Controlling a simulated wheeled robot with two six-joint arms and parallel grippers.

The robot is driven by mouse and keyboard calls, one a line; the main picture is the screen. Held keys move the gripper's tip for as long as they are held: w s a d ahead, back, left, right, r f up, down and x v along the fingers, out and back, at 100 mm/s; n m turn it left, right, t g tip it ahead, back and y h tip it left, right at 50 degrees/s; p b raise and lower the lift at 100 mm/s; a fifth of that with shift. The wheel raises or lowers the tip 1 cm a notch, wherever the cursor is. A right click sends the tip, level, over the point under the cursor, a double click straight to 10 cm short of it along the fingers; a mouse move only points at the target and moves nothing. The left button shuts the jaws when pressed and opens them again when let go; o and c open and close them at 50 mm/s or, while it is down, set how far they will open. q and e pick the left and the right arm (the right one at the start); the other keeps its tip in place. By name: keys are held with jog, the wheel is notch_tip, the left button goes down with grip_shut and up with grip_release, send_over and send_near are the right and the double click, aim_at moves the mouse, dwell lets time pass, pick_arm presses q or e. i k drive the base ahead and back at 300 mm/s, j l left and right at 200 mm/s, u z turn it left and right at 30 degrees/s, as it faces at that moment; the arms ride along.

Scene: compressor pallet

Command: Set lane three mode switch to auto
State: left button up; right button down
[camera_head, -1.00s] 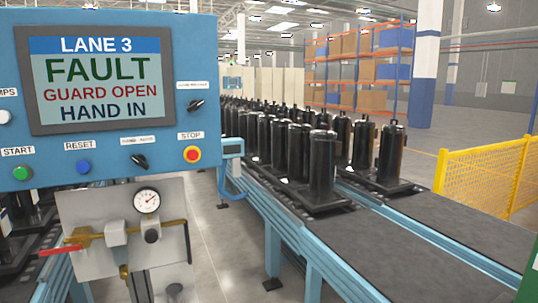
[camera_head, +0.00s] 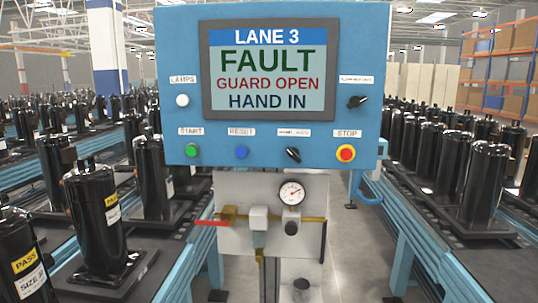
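The blue control panel (camera_head: 170,60) faces me in the middle of the view. Its screen (camera_head: 268,70) reads LANE 3, FAULT, GUARD OPEN, HAND IN. A black rotary switch (camera_head: 293,154) sits in the bottom row, between the blue RESET button and the STOP button, its knob tilted. The small label (camera_head: 294,132) above it seems to read HAND and AUTO, but is blurred. A second black rotary switch (camera_head: 357,101) is right of the screen under a label too small to read. Neither of my grippers is in view.
On the panel are a white LAMPS button (camera_head: 183,100), green START button (camera_head: 192,150), blue RESET button (camera_head: 242,152) and red STOP button (camera_head: 345,153). Below hang a gauge (camera_head: 292,193) and red-handled valve (camera_head: 212,223). Conveyors with black compressors (camera_head: 97,218) flank the panel.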

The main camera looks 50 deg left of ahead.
aim_at(294, 152)
jog(key=u, duration=1.3)
